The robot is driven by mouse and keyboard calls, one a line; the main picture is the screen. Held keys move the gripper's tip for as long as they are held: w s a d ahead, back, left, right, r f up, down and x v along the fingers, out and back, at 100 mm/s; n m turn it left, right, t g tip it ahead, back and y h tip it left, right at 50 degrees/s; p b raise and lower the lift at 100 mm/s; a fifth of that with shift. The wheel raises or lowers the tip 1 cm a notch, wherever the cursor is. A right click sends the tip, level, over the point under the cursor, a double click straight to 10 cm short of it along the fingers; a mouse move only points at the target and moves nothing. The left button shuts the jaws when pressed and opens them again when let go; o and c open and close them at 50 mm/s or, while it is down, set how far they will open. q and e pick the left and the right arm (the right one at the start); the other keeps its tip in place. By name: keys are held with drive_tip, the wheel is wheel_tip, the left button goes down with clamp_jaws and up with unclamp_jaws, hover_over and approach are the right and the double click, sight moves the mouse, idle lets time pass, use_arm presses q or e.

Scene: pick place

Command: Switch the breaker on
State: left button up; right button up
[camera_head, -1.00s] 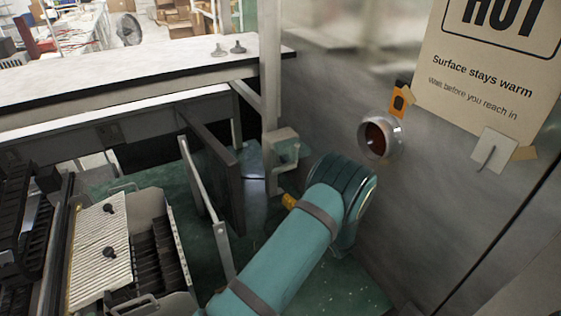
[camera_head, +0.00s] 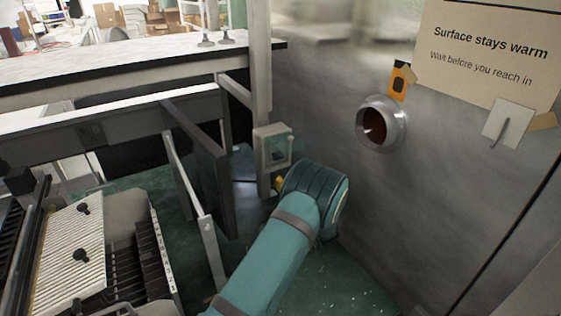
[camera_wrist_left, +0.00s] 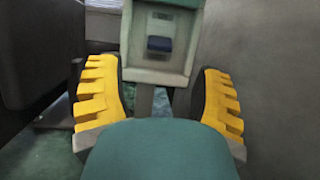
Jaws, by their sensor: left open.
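The breaker is a small pale box (camera_head: 264,148) on a grey post, left of the metal wall. In the left wrist view the box (camera_wrist_left: 157,68) stands upright, with a dark blue switch (camera_wrist_left: 159,44) in its recessed face. My left gripper (camera_wrist_left: 158,84) is open and empty, with its two yellow ridged fingers on either side below the box. I cannot tell whether they touch it. In the head view the teal arm hides most of this gripper; only a bit of yellow shows near the post. My right gripper is not in view.
A round metal port (camera_head: 394,125) sticks out of the wall (camera_head: 440,190) right of the arm. A warning sign (camera_head: 485,55) hangs above it. A dark upright panel (camera_head: 205,165) and a pale bar (camera_head: 190,205) stand left of the breaker. A crate (camera_head: 128,215) lies at lower left.

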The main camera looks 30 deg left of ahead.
sight(280, 158)
use_arm(q)
drive_tip(key=x, duration=0.7)
drive_tip(key=shift+r, duration=0.1)
clamp_jaws()
